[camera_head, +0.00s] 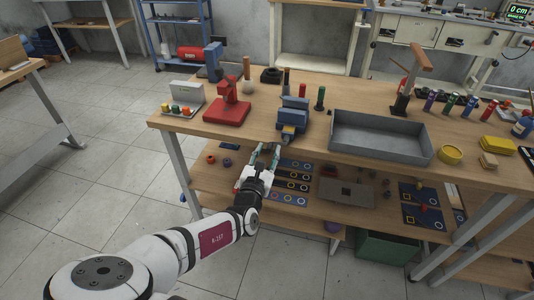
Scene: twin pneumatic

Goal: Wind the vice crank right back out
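The blue vice (292,113) stands at the front edge of the wooden workbench, left of the grey tray. A small yellowish and grey part (288,131) shows at its near end, over the bench edge. This may be the crank, but it is too small to tell. My gripper (266,148) is just in front of the bench edge, below and left of that part. Its two fingers are spread apart and point toward the vice, with nothing visible between them. I cannot tell whether a finger touches the crank.
A red press-like tool (228,104) and a button box (183,101) stand left of the vice. The grey tray (380,137) lies to its right. A lower shelf (330,215) with dark mats sticks out below my gripper. A small display (517,12) at top right reads 0 cm.

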